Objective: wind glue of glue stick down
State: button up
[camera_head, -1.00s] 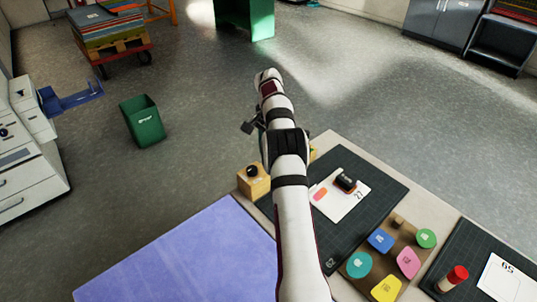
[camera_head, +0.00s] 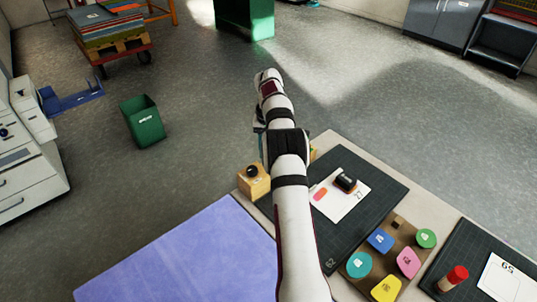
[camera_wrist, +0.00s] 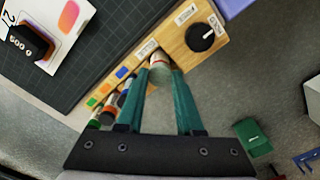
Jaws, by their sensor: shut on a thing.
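My gripper (camera_wrist: 163,72) shows in the wrist view with its two teal fingers closed on the sides of a pale, white-topped cylinder (camera_wrist: 159,62), likely the glue stick. The cylinder is at the wooden rack (camera_wrist: 173,43); its lower part is hidden, so I cannot tell whether it is seated or lifted. In the head view my arm hides the gripper's tips and this cylinder.
A black knob (camera_wrist: 201,37) sits at the rack's end. Several other sticks (camera_wrist: 122,100) stand in the rack near the left finger. A black stamp (camera_head: 345,182) lies on a card on the cutting mat (camera_head: 380,180). Coloured pads (camera_head: 380,241) lie nearer. Floor lies beyond the table edge.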

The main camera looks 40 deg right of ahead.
jog(key=shift+n, duration=0.7)
jog(key=n, duration=0.4)
jog(key=shift+n, duration=0.4)
jog(key=n, duration=0.4)
jog(key=shift+n, duration=1.5)
jog(key=o, duration=0.8)
